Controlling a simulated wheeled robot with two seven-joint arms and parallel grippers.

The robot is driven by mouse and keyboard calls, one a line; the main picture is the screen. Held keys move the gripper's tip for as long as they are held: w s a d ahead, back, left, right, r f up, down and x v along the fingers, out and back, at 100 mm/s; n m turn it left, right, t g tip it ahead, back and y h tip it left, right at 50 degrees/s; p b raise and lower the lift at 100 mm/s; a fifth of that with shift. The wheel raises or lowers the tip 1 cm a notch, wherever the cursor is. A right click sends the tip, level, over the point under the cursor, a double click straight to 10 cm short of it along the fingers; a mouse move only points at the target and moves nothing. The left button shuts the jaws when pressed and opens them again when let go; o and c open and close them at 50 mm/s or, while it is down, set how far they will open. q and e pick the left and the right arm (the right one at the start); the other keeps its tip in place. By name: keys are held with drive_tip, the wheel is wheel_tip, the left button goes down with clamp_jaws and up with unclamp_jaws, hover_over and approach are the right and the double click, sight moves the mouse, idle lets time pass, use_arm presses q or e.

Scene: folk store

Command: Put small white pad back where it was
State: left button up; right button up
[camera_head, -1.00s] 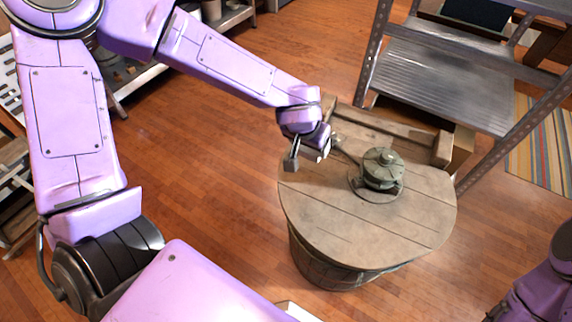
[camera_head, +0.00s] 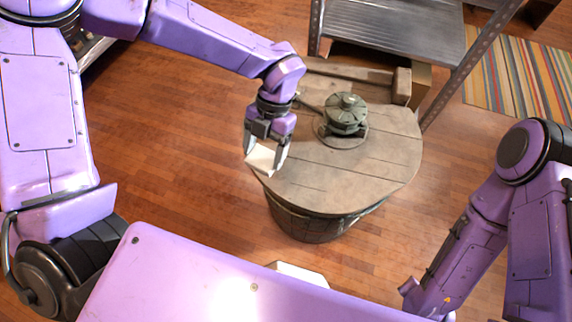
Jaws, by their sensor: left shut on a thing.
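The small white pad (camera_head: 262,160) is a pale, flat piece at the left edge of the round wooden barrel table (camera_head: 330,180). My left gripper (camera_head: 264,156) points down with its two fingers on either side of the pad and is shut on it. I cannot tell whether the pad touches the tabletop or is held just above it. My right arm shows at the lower right, but its gripper is out of view.
A green-grey metal device (camera_head: 346,114) stands on the back middle of the table. A metal shelf rack (camera_head: 395,30) stands behind it, with a striped rug (camera_head: 520,80) to the right. The front of the tabletop is clear.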

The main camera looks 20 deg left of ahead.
sight(266, 168)
use_arm(q)
drive_tip(key=s+n+h, duration=0.1)
drive_tip(key=n, duration=0.2)
drive_tip(key=s+d+n+h, duration=0.1)
drive_tip(key=n, duration=0.2)
drive_tip(key=s+f+n+h, duration=0.1)
drive_tip(key=n, duration=0.2)
drive_tip(key=shift+d+t+h+b, duration=0.15)
drive_tip(key=shift+t+h+b, duration=0.2)
drive_tip(key=shift+t+h, duration=0.05)
drive_tip(key=w+f+n+t, duration=0.1)
drive_tip(key=w+f+n, duration=0.2)
drive_tip(key=w+f+n+t+h+p, duration=0.1)
drive_tip(key=w+f+n, duration=0.2)
drive_tip(key=n, duration=0.1)
drive_tip(key=w+f+n+t+h, duration=0.1)
drive_tip(key=w+f+n, duration=0.2)
drive_tip(key=w+n, duration=0.1)
drive_tip(key=shift+d+f+t, duration=0.3)
drive_tip(key=shift+f, duration=0.1)
drive_tip(key=f, duration=0.1)
drive_tip(key=f+p, duration=0.1)
drive_tip(key=f, duration=0.1)
drive_tip(key=shift+w+f+p, duration=0.25)
drive_tip(key=shift+w+p, duration=0.05)
drive_tip(key=shift+p, duration=0.05)
drive_tip(key=shift+f, duration=0.15)
drive_tip(key=o, duration=1.1)
